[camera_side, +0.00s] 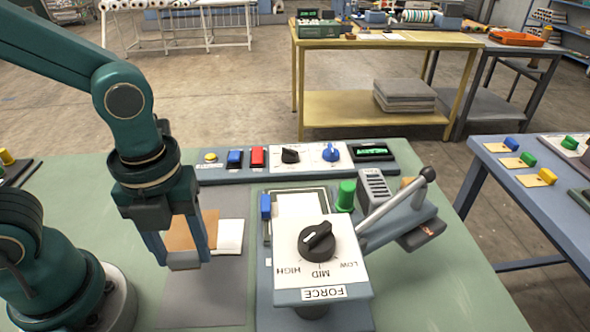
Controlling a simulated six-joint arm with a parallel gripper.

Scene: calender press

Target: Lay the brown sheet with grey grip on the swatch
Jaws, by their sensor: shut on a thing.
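My gripper (185,258) points down at the left of the bench, its two blue-grey fingers shut on a small grey grip (184,261). The brown sheet (210,228) shows behind and between the fingers. Part of it is hidden by them, and I cannot tell whether it touches the surface below. A white piece (230,238), perhaps the swatch, lies just right of the brown sheet on a grey mat (215,295). I cannot tell whether the sheet overlaps it.
The press with its FORCE dial (318,242) stands right of the mat, with a long lever (395,207) beyond it. A control panel (285,158) with switches and knobs runs along the back. Green bench top (440,290) is clear at the right.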

